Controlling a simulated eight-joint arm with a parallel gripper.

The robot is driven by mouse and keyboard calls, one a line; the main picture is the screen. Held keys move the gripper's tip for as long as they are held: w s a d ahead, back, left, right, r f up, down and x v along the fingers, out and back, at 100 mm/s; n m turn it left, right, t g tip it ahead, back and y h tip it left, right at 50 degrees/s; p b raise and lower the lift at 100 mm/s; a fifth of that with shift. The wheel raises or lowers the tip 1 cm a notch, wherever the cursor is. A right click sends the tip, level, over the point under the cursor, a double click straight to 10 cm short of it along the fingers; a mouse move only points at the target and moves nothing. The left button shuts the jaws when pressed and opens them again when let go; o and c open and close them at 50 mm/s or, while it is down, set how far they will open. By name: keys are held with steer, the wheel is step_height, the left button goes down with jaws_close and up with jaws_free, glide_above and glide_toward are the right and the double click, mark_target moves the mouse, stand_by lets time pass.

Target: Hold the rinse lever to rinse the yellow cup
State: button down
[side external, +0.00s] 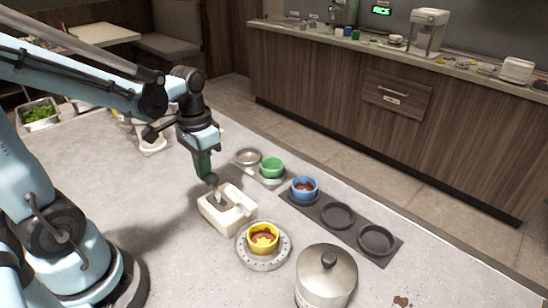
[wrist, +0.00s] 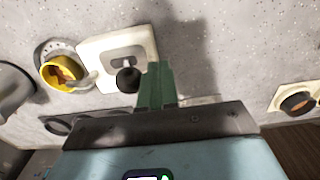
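The yellow cup (side external: 263,236), with brown residue inside, sits upright on a round perforated grey plate (side external: 281,257). It also shows at left in the wrist view (wrist: 46,75). Beside it is a white rinse unit (side external: 222,216) with a dark slot. The rinse lever's black ball knob (side external: 212,178) stands up from the slot; in the wrist view the knob (wrist: 127,80) is left of my fingertips. My gripper (side external: 204,172) points down above the unit, close to the knob. Its green fingers (wrist: 158,70) look together, with nothing visible between them. Whether they touch the knob is unclear.
A dark three-well tray (side external: 357,228) holds a blue cup (side external: 304,189) with brown contents; two wells are empty. A green cup (side external: 272,168) and a steel dish (side external: 248,156) stand behind. A lidded steel pot (side external: 326,280) is at front right. Brown spots mark the counter there.

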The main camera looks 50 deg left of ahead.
mark_target(212, 174)
steer(key=shift+f, duration=0.4)
steer(key=shift+d, duration=0.1)
steer(key=shift+d+f, duration=0.1)
steer(key=shift+d, duration=1.7)
stand_by(0.6)
steer(key=shift+a, duration=2.55)
step_height(212, 174, up, 8)
steer(key=shift+d, duration=0.1)
